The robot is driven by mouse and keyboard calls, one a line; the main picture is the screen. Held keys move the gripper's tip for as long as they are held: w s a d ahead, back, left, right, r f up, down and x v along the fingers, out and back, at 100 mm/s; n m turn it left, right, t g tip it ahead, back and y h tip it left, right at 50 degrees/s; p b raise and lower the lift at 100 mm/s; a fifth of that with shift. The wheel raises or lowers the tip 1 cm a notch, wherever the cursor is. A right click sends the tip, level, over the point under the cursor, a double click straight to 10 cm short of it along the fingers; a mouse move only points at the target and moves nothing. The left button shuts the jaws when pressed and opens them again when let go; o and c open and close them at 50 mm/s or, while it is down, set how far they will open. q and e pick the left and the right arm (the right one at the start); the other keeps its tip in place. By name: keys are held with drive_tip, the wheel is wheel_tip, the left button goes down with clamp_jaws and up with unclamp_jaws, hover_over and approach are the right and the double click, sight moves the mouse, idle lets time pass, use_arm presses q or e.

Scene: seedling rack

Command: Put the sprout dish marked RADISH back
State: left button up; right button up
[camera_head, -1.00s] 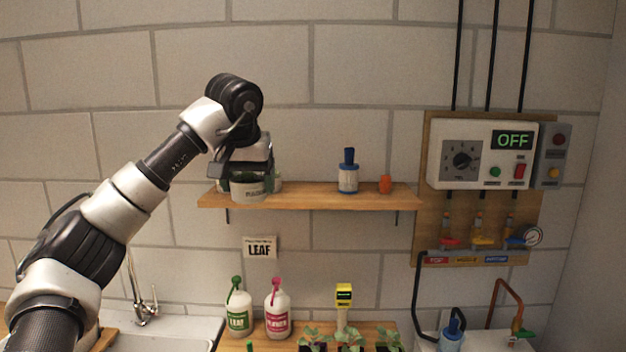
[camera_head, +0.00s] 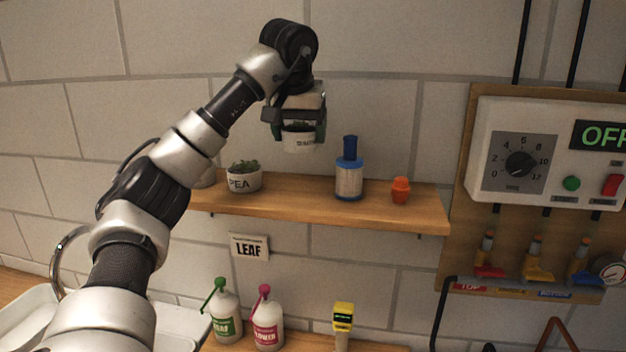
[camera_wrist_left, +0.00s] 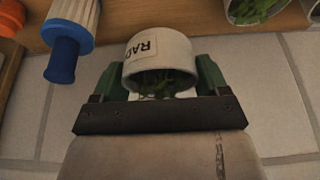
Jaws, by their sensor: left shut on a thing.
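The sprout dish marked RADISH (camera_head: 299,141) is white with green sprouts. In the left wrist view the dish (camera_wrist_left: 160,52) shows the letters "RAD" on its label. My left gripper (camera_head: 296,128) is shut on it, one finger on each side, and holds it in the air above the shelf (camera_head: 300,202). The dish marked PEA (camera_head: 243,182) stands on the shelf, lower and to the left of the held dish. My right gripper is not in view.
A blue-capped bottle (camera_head: 348,172) and a small orange object (camera_head: 400,190) stand on the shelf to the right. Another pale dish (camera_head: 205,178) is partly hidden behind my arm. Shelf between PEA dish and bottle is bare.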

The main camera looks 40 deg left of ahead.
sight(289, 143)
use_arm(q)
drive_tip(key=f, duration=0.1)
drive_tip(key=s+f, duration=0.1)
drive_tip(key=f, duration=0.1)
drive_tip(key=s+f, duration=0.1)
drive_tip(key=shift+s+a+f+b, duration=0.15)
drive_tip(key=shift+f+b, duration=0.05)
drive_tip(key=shift+b, duration=0.2)
drive_tip(key=x, duration=0.2)
drive_tip(key=shift+d+f, duration=0.25)
drive_tip(key=shift+f, duration=0.65)
drive_tip(key=o, duration=1)
drive_tip(key=shift+f, duration=0.1)
drive_tip(key=shift+c, duration=0.2)
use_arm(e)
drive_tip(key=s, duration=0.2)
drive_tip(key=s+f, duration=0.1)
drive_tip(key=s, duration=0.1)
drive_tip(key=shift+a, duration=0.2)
